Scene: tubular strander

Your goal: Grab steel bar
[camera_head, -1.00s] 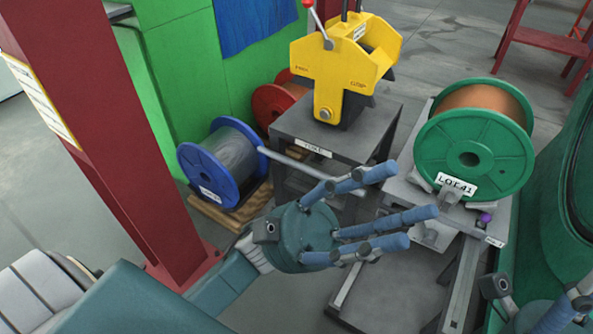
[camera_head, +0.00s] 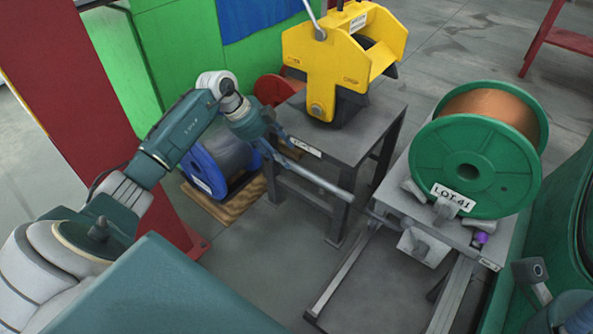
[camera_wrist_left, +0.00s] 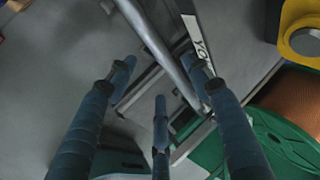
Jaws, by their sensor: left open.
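The steel bar (camera_head: 330,187) is a long grey rod that runs slantwise from the table with the yellow machine toward the stand of the green reel. My left gripper (camera_head: 278,143) is at the bar's far left part, beside the table's edge, and partly hides it. In the left wrist view the bar (camera_wrist_left: 165,45) crosses between the spread blue fingers of my left gripper (camera_wrist_left: 160,75), which is open. I cannot tell whether a finger touches the bar. My right gripper (camera_head: 572,318) shows only partly at the lower right corner.
A yellow machine (camera_head: 325,65) stands on a grey table (camera_head: 345,140). A green reel (camera_head: 475,165) with copper wire rests on a stand at the right. A blue reel (camera_head: 207,172) sits on a wooden pallet (camera_head: 235,208). A red column (camera_head: 65,105) rises at the left.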

